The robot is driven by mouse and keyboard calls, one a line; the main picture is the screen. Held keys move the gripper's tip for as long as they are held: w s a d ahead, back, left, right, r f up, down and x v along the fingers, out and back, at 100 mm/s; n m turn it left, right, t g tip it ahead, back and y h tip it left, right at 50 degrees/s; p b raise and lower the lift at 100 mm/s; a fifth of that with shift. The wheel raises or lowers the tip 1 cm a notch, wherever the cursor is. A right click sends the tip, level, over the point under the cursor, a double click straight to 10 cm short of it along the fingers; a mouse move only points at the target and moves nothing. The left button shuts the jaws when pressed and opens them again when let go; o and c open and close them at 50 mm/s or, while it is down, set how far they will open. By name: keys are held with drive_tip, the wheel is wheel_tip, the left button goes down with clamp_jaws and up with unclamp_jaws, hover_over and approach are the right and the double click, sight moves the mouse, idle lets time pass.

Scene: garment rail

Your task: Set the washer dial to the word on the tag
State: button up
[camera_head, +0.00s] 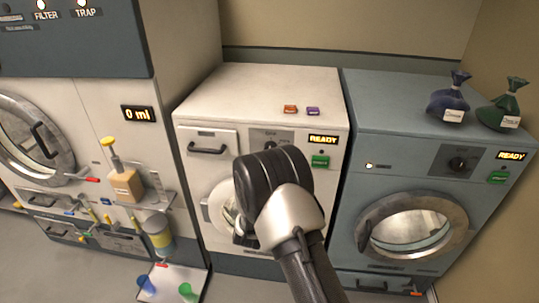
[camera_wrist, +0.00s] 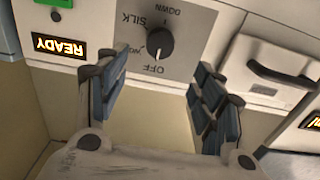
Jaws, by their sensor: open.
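The white washer (camera_head: 200,105) stands in the middle. Its dial (camera_wrist: 160,42) is a round black knob on a grey panel (camera_wrist: 190,70), upside down in the wrist view. I read DOWN, SILK, OFF and a partly hidden word beside it. A pale mark on the knob seems to face OFF. My gripper (camera_wrist: 153,78) is open and empty in front of the panel, the dial beyond its fingers. In the head view my gripper (camera_head: 272,185) hides much of the panel. Tags on a blue bag (camera_head: 448,103) and a green bag (camera_head: 506,106) are too small to read.
A blue-grey washer (camera_head: 390,170) with its own dial (camera_head: 460,163) stands right, bearing both bags. Orange (camera_head: 290,109) and purple (camera_head: 312,111) small items lie on the white washer. A machine with a bottle (camera_head: 126,186) stands left. Cups (camera_head: 187,291) stand on a low tray.

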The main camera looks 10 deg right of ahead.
drive_tip(key=b+x, duration=0.1)
drive_tip(key=x, duration=0.9)
drive_tip(key=shift+w, duration=0.35)
drive_tip(key=shift+d, duration=0.1)
drive_tip(key=shift+c, duration=0.4)
drive_tip(key=c, duration=1)
drive_tip(key=shift+f+b, duration=0.1)
drive_tip(key=shift+b, duration=0.3)
